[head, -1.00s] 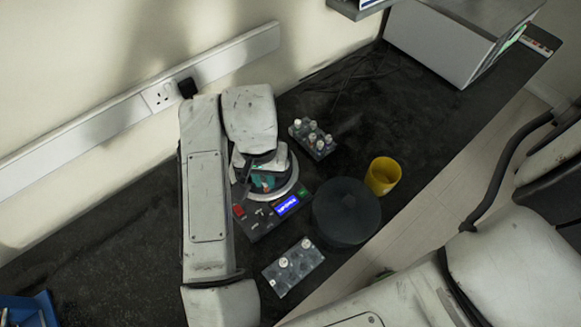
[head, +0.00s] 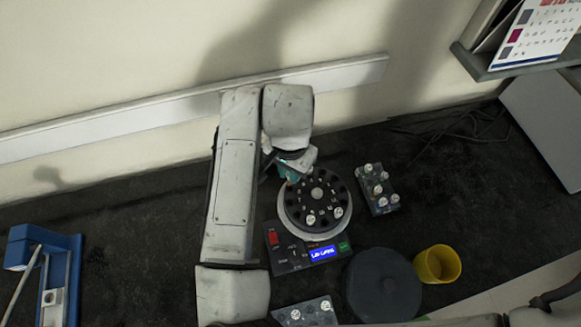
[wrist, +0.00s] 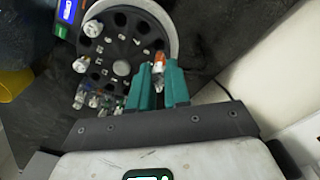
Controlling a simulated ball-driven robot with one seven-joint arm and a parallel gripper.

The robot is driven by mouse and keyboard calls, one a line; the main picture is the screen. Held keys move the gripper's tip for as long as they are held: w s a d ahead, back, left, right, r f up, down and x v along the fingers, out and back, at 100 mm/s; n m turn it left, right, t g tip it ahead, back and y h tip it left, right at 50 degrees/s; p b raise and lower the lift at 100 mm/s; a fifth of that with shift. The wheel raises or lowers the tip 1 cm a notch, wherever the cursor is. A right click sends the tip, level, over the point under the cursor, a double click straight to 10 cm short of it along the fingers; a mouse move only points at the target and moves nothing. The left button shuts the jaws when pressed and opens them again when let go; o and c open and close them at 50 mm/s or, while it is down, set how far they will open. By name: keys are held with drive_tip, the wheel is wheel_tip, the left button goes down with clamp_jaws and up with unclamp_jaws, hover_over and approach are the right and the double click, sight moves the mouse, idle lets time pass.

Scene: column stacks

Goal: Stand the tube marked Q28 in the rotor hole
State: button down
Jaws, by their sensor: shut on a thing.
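The dark round rotor (head: 317,185) sits in the centrifuge, with a ring of holes and two white-capped tubes on its front side; it also shows in the wrist view (wrist: 122,67). My gripper (head: 291,174) is at the rotor's back-left edge. In the wrist view its teal fingers (wrist: 158,82) are shut on a small clear tube (wrist: 158,69) with an orange part. The tube is at the rotor's rim. I cannot tell whether its end is in a hole or above one. No Q28 marking is readable.
A rack (head: 377,190) with several capped tubes stands right of the centrifuge. A dark round lid (head: 383,285) and a yellow cup (head: 437,264) are at front right. A grey block (head: 305,312) with two white caps lies in front. A blue stand (head: 45,265) is at far left.

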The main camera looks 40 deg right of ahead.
sight(290, 185)
drive_tip(key=shift+a+f+b, duration=0.1)
drive_tip(key=shift+f+b, duration=2.15)
drive_tip(key=shift+f, duration=0.9)
drive_tip(key=c, duration=0.8)
unclamp_jaws()
drive_tip(key=shift+r, duration=0.1)
drive_tip(key=shift+r+p, duration=2.45)
drive_tip(key=shift+r, duration=0.5)
